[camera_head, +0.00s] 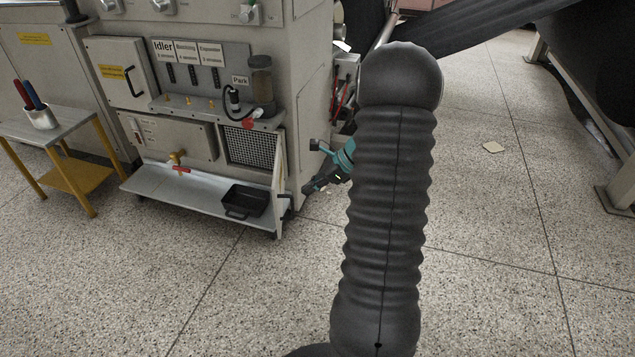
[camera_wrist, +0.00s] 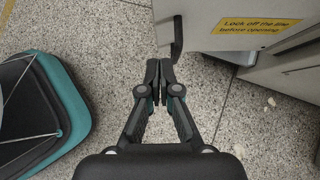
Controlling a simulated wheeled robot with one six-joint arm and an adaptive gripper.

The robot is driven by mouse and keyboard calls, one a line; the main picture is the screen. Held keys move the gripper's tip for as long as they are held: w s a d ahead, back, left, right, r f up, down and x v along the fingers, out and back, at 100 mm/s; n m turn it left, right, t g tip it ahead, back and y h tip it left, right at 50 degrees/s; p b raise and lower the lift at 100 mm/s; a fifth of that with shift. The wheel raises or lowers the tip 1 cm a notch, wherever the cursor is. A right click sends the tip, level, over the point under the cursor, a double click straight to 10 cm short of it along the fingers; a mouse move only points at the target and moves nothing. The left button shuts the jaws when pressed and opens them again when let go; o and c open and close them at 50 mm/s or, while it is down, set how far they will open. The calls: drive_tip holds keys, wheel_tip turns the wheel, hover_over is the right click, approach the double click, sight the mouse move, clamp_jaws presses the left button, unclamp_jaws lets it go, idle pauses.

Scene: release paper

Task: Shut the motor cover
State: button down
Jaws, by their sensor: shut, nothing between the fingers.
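The motor cover (camera_head: 280,185) is a pale grey door at the machine's lower right corner. It stands open, swung out from the mesh-covered opening (camera_head: 250,147) and seen nearly edge-on in the head view. In the wrist view the cover (camera_wrist: 210,30) shows a yellow warning label and a black handle (camera_wrist: 177,38). My gripper (camera_head: 308,187) is on the right, outer side of the cover. In the wrist view my gripper (camera_wrist: 159,66) is shut and empty, its fingertips close to the handle's lower end. I cannot tell whether they touch.
A low shelf (camera_head: 175,190) with a black tray (camera_head: 245,201) juts out left of the cover. A side table (camera_head: 75,128) with yellow legs stands farther left. My arm blocks the middle of the head view. The floor in front (camera_head: 260,300) is clear.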

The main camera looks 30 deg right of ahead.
sight(277, 203)
drive_tip(key=w+a+f, duration=0.2)
drive_tip(key=a, duration=0.1)
drive_tip(key=w+a+f, duration=0.1)
drive_tip(key=shift+a, duration=0.4)
drive_tip(key=shift+w+a, duration=0.4)
drive_tip(key=shift+a, duration=0.15)
drive_tip(key=shift+b, duration=0.3)
